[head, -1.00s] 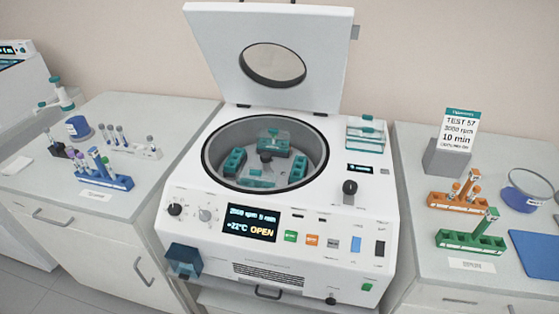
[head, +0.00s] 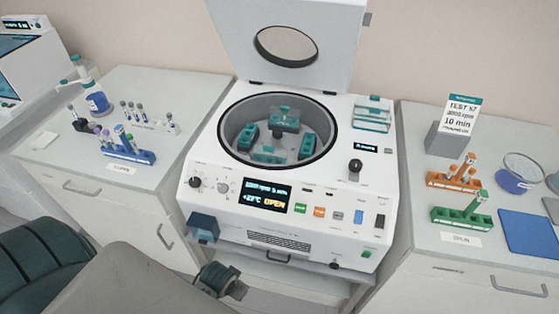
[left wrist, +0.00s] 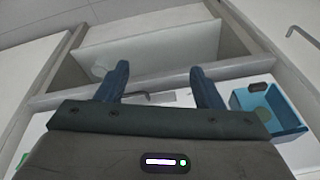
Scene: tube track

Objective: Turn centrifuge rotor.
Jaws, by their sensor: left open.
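The centrifuge (head: 290,220) stands in the middle of the head view with its lid (head: 290,40) raised. Its round bowl (head: 228,140) is open, and the rotor (head: 279,138) inside carries several teal buckets (head: 285,118). The display (head: 264,196) reads OPEN. My left gripper (left wrist: 158,80) is open and empty in the left wrist view, its two dark blue fingers apart in front of the machine's lower front. In the head view my left arm enters at the lower left, well below the bowl. My right gripper is not in view.
A blue box (head: 203,227) sticks out at the centrifuge's lower left front; it also shows in the left wrist view (left wrist: 270,112). The left bench holds a blue tube rack (head: 130,156). The right bench holds orange (head: 455,180) and green (head: 462,218) racks and a sign (head: 461,113).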

